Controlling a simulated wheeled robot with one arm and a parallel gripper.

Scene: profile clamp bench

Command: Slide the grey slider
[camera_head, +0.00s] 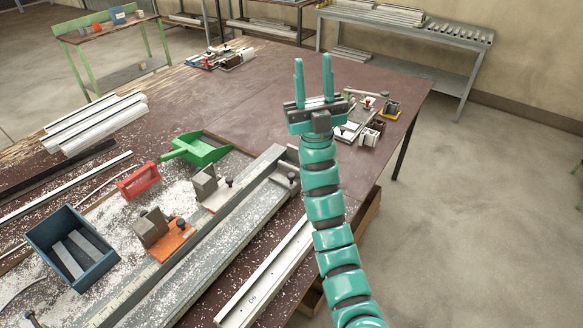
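The grey slider (216,193) appears to be the pale grey plate with an upright grey block and a dark knob, on the long metal rail (190,275) at the bench's middle. An orange slider (172,243) with a similar grey block and dark knob sits nearer on the same rail. My gripper (313,72) is raised, with its two teal fingers apart, pointing up and away in the picture. Nothing is between the fingers. It is up and to the right of both sliders, clear of them. My arm hides part of the bench's right side.
A green dustpan (197,149), a red tool (138,181) and a blue bin (41,233) with metal bars lie left of the rail. White profiles (95,122) are stacked at left. Small parts (371,133) lie right of my gripper. White shavings cover the bench's near left.

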